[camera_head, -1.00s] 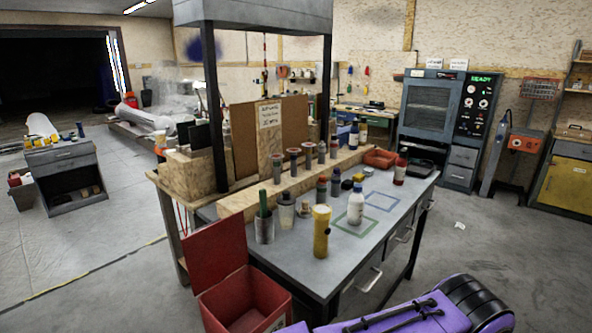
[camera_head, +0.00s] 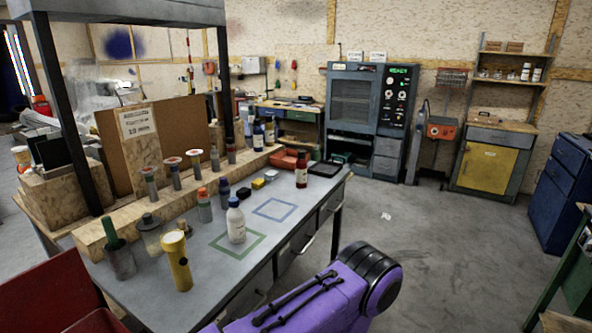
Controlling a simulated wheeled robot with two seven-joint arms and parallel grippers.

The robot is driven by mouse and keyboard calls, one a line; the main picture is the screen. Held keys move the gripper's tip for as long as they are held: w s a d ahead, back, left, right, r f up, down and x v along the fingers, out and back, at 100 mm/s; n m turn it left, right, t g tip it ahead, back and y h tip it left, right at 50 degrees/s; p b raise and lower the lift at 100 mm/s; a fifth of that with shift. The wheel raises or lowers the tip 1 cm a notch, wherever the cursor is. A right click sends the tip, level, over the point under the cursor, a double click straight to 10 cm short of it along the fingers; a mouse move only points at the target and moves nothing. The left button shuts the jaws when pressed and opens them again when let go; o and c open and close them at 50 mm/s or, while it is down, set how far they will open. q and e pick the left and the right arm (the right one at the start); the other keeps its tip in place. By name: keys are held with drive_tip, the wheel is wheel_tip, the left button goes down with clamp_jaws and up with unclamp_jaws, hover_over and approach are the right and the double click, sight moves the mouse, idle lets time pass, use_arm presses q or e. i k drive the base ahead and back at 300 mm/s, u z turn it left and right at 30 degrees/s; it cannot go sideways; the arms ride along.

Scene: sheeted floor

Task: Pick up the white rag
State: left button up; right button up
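A small white scrap (camera_head: 386,216) lies on the grey floor, right of the workbench and in front of the dark grey machine cabinet. It looks like the white rag, but it is too small to make out folds or texture. Nothing touches it, and open floor surrounds it. Neither of my grippers is in view.
The workbench (camera_head: 205,263) holds bottles, a yellow cylinder (camera_head: 177,262) and an orange tray (camera_head: 289,160). A red bin (camera_head: 50,297) is at lower left. A purple and black body (camera_head: 310,300) fills the bottom centre. Blue drawers (camera_head: 560,190) stand right. The floor between is clear.

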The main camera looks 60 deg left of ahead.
sight(271, 175)
drive_tip(key=i, duration=1.65)
drive_tip(key=u, duration=1.85)
